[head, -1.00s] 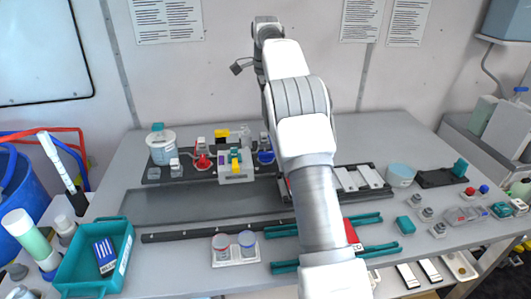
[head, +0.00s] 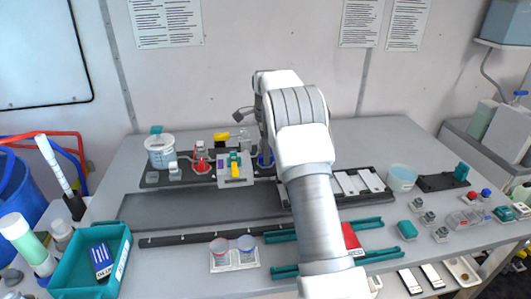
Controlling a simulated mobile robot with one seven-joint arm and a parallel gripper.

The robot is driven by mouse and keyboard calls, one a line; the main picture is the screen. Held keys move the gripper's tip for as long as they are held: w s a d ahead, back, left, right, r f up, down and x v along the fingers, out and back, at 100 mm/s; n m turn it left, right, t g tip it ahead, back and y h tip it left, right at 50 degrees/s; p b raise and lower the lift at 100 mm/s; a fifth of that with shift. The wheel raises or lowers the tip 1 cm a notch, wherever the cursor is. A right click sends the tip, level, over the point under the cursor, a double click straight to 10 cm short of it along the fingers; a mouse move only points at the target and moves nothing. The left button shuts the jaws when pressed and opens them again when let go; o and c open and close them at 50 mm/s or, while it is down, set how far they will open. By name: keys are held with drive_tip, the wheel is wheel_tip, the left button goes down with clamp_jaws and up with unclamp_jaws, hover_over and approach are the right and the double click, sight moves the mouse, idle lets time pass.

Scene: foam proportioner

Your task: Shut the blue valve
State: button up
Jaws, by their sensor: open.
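The blue valve (head: 261,160) is at the back of the table, at the right end of the dark base plate that carries the small apparatus. Only a sliver of its blue part shows; my arm hides the rest. My gripper (head: 265,147) points down right at the blue valve in the head view. It is mostly hidden behind my arm and open. I cannot tell whether its fingers touch the valve or stand around it.
A red valve (head: 201,162) and a grey block with yellow and teal parts (head: 236,168) stand left of the blue valve. A white tub (head: 161,152) is at the plate's left end. A slotted rack (head: 352,184) lies to the right. A teal bin (head: 75,270) is front left.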

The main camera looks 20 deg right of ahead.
clamp_jaws()
drive_tip(key=shift+r+n+p, duration=0.1)
drive_tip(key=shift+n+p, duration=0.2)
drive_tip(key=shift+n, duration=0.1)
drive_tip(key=n+p, duration=0.1)
drive_tip(key=n, duration=0.2)
drive_tip(key=shift+p, duration=0.35)
drive_tip(key=n+p, duration=0.1)
drive_tip(key=n, duration=0.4)
drive_tip(key=n+p, duration=0.1)
drive_tip(key=n, duration=0.3)
drive_tip(key=shift+n, duration=0.4)
drive_tip(key=n, duration=0.4)
drive_tip(key=shift+p, duration=0.3)
drive_tip(key=shift+n, duration=0.3)
